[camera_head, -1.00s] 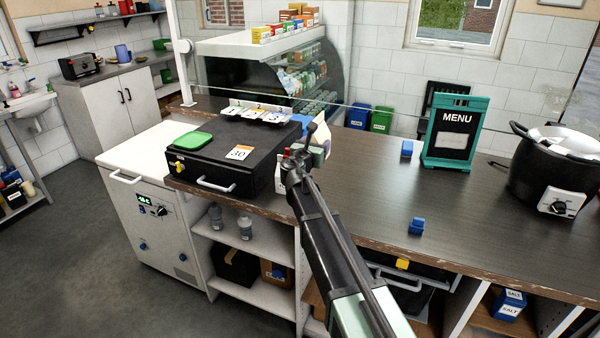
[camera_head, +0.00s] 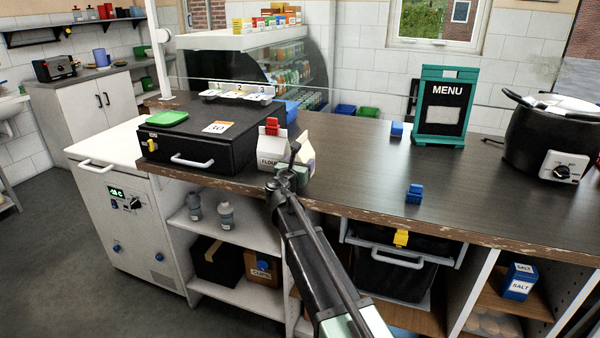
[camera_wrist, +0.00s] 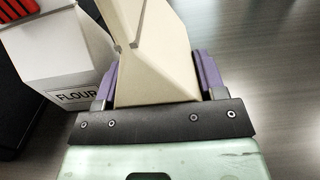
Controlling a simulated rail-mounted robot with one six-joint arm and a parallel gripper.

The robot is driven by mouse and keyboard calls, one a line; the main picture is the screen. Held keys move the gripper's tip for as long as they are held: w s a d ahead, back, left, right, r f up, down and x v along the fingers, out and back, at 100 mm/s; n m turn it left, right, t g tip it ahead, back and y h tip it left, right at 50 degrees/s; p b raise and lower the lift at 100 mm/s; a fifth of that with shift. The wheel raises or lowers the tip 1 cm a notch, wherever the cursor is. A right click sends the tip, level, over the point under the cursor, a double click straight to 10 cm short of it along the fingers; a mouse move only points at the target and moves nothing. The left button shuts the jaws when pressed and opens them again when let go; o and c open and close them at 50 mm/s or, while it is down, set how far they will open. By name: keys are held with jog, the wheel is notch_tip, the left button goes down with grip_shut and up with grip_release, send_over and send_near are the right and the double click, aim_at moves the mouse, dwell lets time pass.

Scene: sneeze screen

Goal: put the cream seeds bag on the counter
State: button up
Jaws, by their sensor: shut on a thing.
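The cream seeds bag (camera_wrist: 165,55) is a cream carton-shaped bag with a folded top, filling the upper middle of the wrist view. My gripper (camera_wrist: 159,75) is shut on it, with a purple finger on each side. In the head view the bag (camera_head: 307,158) shows behind my gripper (camera_head: 292,177), which hides part of it. The bag is at the counter (camera_head: 350,185), just right of the flour carton. I cannot tell whether its base touches the counter top. Its label is not visible.
The white flour carton (camera_head: 271,152) with a red clip stands close to the bag's left. A black box (camera_head: 200,150) is further left. The counter between is clear.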

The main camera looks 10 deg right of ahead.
jog(key=o, duration=1.2)
